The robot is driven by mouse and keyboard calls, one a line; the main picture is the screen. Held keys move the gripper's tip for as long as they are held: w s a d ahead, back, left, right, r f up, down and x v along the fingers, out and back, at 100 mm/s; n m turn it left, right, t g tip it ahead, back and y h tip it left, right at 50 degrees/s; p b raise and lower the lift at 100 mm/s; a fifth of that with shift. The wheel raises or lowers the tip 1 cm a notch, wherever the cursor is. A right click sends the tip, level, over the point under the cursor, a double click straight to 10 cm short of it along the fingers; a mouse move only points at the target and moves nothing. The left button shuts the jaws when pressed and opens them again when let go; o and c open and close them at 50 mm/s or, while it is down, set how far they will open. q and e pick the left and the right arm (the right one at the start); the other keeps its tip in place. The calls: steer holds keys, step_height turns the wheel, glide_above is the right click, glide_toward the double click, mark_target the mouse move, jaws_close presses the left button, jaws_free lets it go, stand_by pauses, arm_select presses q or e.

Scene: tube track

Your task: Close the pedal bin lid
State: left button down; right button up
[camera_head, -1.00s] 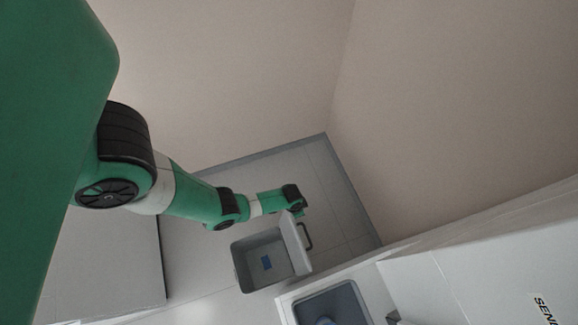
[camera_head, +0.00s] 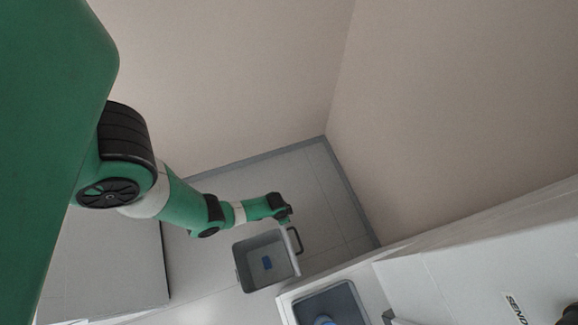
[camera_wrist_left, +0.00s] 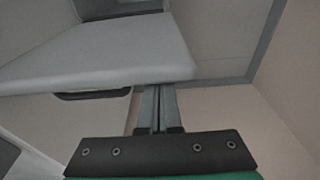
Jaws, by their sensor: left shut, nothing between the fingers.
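A dark handle-like loop (camera_head: 299,240) shows beside the lid. My left gripper (camera_head: 286,214) is at the lid's upper end. In the left wrist view, my left gripper (camera_wrist_left: 158,88) is shut and empty, its fingertips at the edge of the pale lid panel (camera_wrist_left: 110,52); whether they touch is unclear. My right gripper is out of view.
A pale counter with a dark-rimmed basin (camera_head: 330,303) lies close right of the bin. A white panel marked SEND (camera_head: 517,308) is at the lower right. Walls meet in a corner behind. Floor (camera_head: 325,205) is clear beyond the bin.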

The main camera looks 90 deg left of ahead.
arm_select(q)
steer(key=s, duration=0.1)
steer(key=s+p, duration=0.1)
steer(key=shift+s+d+r, duration=0.3)
steer(key=shift+d, duration=0.05)
step_height(320, 180, up, 8)
steer(key=p, duration=0.8)
steer(key=shift+r, duration=0.15)
